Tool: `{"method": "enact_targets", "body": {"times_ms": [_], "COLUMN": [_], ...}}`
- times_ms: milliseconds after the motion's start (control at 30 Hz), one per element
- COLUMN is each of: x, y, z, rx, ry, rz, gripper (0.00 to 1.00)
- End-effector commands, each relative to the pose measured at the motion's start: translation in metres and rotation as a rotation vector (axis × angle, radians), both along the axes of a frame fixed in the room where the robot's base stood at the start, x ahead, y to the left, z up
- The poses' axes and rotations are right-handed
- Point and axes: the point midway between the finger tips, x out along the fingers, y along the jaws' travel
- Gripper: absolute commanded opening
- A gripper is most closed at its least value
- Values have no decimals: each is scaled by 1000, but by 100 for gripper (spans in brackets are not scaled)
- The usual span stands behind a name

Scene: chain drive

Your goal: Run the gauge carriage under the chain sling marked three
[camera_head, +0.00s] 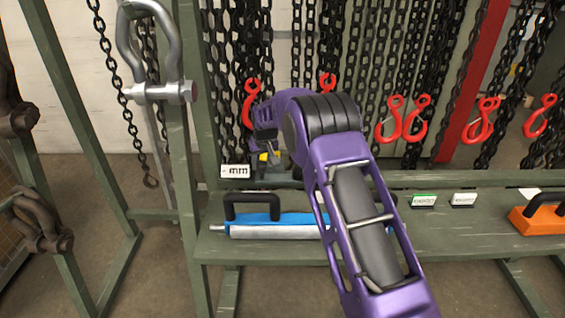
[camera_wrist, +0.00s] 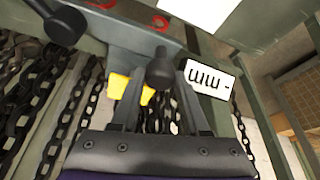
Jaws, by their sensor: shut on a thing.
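My gripper (camera_wrist: 158,92) is shut on a black knob (camera_wrist: 160,66), which shows between its two dark fingers in the wrist view. The knob stands on a grey metal bar, which I take for part of the gauge carriage. The plate also shows in the head view (camera_head: 235,171), left of my gripper, low on the rack. Black chain slings (camera_head: 303,50) with red hooks (camera_head: 391,118) hang behind and to the right. I can read no number three on any sling. My purple arm hides part of the rack.
A shelf below holds a blue and silver tool (camera_head: 270,226) with a black handle, small tags (camera_head: 424,201) and an orange block (camera_head: 540,218). A large shackle (camera_head: 160,92) hangs at the left.

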Motion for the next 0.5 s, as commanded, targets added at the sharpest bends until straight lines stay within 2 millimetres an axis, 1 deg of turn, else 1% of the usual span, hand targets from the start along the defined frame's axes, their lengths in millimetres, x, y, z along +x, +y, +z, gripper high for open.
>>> {"method": "enact_targets", "body": {"times_ms": [33,200,333,500], "x": [-1,-1,-1,-1], "y": [13,35,43,45], "z": [-1,-1,-1,-1], "rx": [0,1,1,1], "ry": [3,4,4,4], "rz": [5,2,0,0], "gripper": [0,0,0,0]}}
